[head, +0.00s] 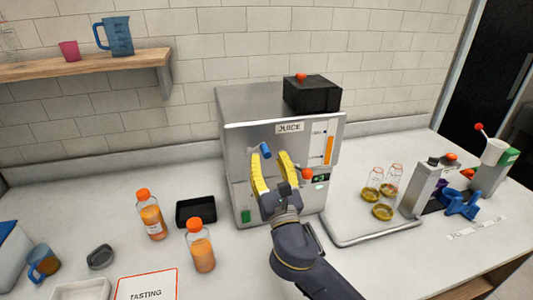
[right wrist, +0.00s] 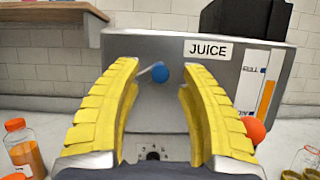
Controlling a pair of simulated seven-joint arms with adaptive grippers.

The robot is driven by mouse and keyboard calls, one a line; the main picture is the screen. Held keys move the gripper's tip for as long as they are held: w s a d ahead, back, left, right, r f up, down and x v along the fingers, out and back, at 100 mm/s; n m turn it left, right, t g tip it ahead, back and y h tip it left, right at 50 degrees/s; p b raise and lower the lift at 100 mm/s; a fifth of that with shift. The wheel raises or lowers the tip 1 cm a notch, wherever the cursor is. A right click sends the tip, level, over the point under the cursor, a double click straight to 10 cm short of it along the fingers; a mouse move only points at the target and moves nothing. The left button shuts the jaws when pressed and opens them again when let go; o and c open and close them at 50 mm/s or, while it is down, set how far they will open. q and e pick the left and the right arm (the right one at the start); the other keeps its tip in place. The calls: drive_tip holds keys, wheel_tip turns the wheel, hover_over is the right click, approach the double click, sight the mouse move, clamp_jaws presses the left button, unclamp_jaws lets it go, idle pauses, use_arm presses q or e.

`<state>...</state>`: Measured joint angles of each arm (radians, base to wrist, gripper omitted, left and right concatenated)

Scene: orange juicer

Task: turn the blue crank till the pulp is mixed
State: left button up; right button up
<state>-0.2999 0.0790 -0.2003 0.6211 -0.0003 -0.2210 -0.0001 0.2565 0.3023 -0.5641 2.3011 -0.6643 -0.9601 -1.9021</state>
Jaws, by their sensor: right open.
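The blue crank (head: 265,150) sticks out from the front of the steel juice machine (head: 245,108), under the JUICE label. In the right wrist view the blue crank knob (right wrist: 161,74) shows between and beyond the yellow fingers, with a thin metal arm to its left. My right gripper (head: 272,160) is open in front of the machine, its fingers on either side of the knob as seen; I cannot tell whether they touch it. The pulp is not visible; an orange level strip (head: 329,150) shows on the machine's right side. My left gripper is not in view.
An orange ball knob (head: 307,173) sits close right of my right gripper. Orange bottles (head: 151,216) and a black tray (head: 196,211) stand left on the counter. A shelf (head: 85,66) hangs upper left.

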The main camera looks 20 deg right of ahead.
drive_tip(key=shift+x, duration=1.3)
drive_tip(key=shift+c, duration=0.4)
clamp_jaws()
